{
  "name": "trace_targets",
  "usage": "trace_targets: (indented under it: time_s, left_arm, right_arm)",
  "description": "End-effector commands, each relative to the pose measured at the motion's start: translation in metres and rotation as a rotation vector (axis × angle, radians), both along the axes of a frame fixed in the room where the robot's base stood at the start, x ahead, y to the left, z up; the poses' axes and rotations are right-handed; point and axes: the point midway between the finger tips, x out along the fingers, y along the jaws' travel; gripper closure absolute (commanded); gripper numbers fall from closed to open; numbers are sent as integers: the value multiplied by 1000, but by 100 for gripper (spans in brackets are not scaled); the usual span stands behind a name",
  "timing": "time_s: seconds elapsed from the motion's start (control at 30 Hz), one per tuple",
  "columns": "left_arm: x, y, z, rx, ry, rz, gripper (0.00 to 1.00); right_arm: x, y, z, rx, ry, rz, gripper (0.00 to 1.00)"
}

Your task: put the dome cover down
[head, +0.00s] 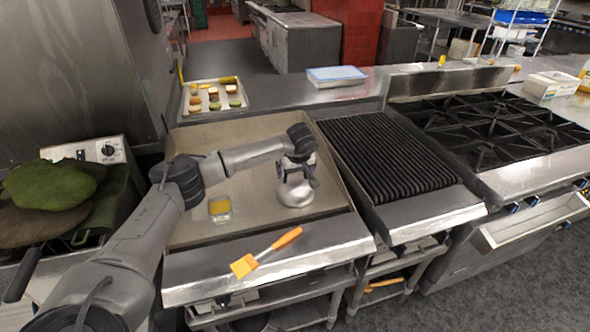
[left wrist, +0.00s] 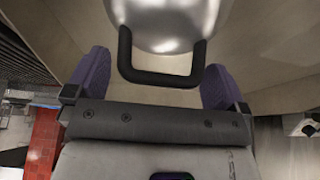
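The dome cover (head: 295,193) is shiny metal and sits upright on the right part of the flat griddle (head: 262,222), seemingly resting on it. My left gripper (head: 298,180) is over the top of the dome and hides part of it. In the left wrist view the dome (left wrist: 165,22) is at the top, with its black handle (left wrist: 160,76) pointing toward the gripper. The fingers of my left gripper (left wrist: 155,85) are spread wide, one on each side of the handle. My right gripper is not in view.
A small yellow-topped container (head: 220,208) stands on the griddle left of the dome. An orange brush (head: 266,252) lies on the front ledge. A tray with buns and patties (head: 212,97) is behind. A ribbed grill (head: 385,158) adjoins on the right.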

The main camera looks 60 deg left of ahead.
Motion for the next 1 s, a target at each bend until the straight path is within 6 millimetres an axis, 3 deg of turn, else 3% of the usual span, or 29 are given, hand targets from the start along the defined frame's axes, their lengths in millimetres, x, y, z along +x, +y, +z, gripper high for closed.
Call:
trace_targets:
  time_s: [0.27, 0.7, 1.0]
  left_arm:
    - [1, 0, 8, 0, -4, -1, 0]
    - [-7, -28, 84, 1, -3, -2, 0]
    - [-10, -41, 117, 0, -2, -1, 0]
  right_arm:
    - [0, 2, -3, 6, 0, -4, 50]
    - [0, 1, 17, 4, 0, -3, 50]
    - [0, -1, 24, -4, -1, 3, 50]
